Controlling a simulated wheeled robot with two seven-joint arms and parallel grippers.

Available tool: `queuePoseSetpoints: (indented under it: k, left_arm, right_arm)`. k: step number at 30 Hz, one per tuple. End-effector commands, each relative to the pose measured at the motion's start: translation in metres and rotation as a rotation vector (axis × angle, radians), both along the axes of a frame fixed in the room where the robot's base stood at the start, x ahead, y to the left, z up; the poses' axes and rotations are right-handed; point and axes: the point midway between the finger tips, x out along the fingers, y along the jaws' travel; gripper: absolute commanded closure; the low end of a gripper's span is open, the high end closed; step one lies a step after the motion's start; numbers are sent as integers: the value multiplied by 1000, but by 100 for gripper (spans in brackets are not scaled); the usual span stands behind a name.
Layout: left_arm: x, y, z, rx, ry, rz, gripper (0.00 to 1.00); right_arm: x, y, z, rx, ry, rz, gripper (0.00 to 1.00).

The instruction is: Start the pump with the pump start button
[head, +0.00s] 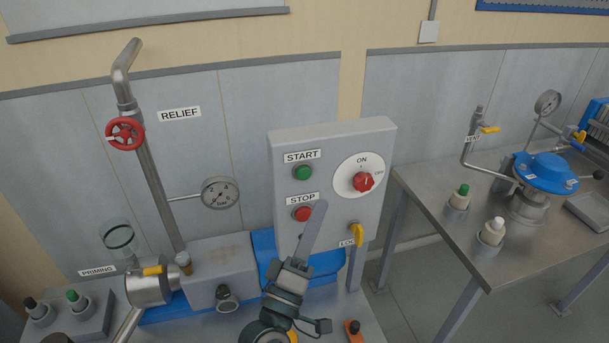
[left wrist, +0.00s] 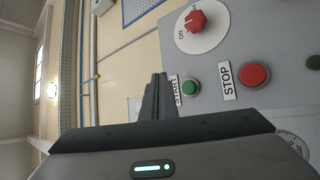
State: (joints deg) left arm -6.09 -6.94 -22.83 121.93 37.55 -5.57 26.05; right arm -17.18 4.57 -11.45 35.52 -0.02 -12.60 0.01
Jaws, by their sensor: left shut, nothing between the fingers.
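The green pump start button (head: 303,172) is on the grey control box (head: 335,140), under its START label. It also shows in the left wrist view (left wrist: 191,88). The red stop button (head: 302,214) is below it, and also shows in the wrist view (left wrist: 255,75). My left gripper (head: 320,206) is shut and empty in front of the box. In the head view its tip is just right of the stop button, below and right of the start button. In the wrist view the fingertips (left wrist: 158,80) appear beside the START label; contact cannot be told. My right gripper is not in view.
A red rotary switch (head: 364,182) on a white ON/OFF disc is right of the start button. A yellow handle (head: 357,235) is at the box's lower right. A red relief handwheel (head: 125,134) and gauge (head: 220,193) are left. A metal table (head: 430,190) stands right.

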Motion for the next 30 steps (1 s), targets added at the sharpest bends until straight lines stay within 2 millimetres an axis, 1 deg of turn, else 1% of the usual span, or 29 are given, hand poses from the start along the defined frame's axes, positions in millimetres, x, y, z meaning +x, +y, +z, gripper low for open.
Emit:
queuePoseSetpoints:
  k: [12,18,24,30]
  left_arm:
    - [45,15,-1,-1,-1,1,100]
    - [62,20,0,0,-1,1,100]
    - [69,23,0,-1,1,1,100]
    - [70,23,0,-1,1,1,100]
  right_arm:
    - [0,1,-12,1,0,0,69]
    - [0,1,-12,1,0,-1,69]
    - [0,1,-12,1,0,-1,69]
    - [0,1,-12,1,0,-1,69]
